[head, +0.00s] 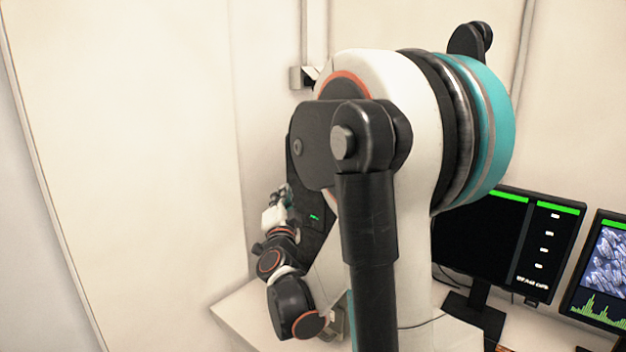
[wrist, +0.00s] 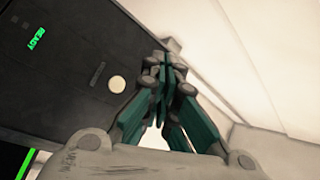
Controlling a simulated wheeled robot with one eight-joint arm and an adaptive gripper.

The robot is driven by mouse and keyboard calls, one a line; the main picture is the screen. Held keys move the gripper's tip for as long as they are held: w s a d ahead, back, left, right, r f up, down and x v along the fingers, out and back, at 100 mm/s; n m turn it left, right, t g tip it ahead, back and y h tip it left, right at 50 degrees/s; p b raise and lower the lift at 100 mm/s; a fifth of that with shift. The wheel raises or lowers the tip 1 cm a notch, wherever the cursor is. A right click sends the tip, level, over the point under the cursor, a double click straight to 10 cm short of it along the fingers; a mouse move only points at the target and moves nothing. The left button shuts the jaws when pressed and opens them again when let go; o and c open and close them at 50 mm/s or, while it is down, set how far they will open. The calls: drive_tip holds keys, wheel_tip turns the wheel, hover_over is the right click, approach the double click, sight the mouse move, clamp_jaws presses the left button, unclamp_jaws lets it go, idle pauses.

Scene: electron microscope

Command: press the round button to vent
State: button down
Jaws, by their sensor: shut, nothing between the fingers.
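The round button (wrist: 117,84) is a small pale disc on a dark panel (wrist: 62,75) in the wrist view. In the head view, part of the dark panel (head: 316,217) with a green light shows behind my arm. The button cannot be made out there.
A dark monitor (head: 493,240) with a green bar stands at the right in the head view. A second monitor (head: 600,275) shows a grey image and a green graph. A pale desk (head: 245,312) lies below. Pale walls surround the place. My arm blocks much of the middle.

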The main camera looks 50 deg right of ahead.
drive_tip(key=d, duration=0.8)
drive_tip(key=shift+w, duration=0.3)
drive_tip(key=shift+d, duration=0.25)
idle(1.0)
drive_tip(key=shift+d, duration=0.25)
drive_tip(key=shift+w+d, duration=0.1)
drive_tip(key=shift+d, duration=0.3)
idle(0.7)
drive_tip(key=shift+a, duration=0.8)
drive_tip(key=shift+a, duration=0.1)
drive_tip(key=a, duration=0.4)
drive_tip(key=shift+s+a+b, duration=0.3)
drive_tip(key=shift+a+b, duration=0.05)
drive_tip(key=shift+a, duration=0.05)
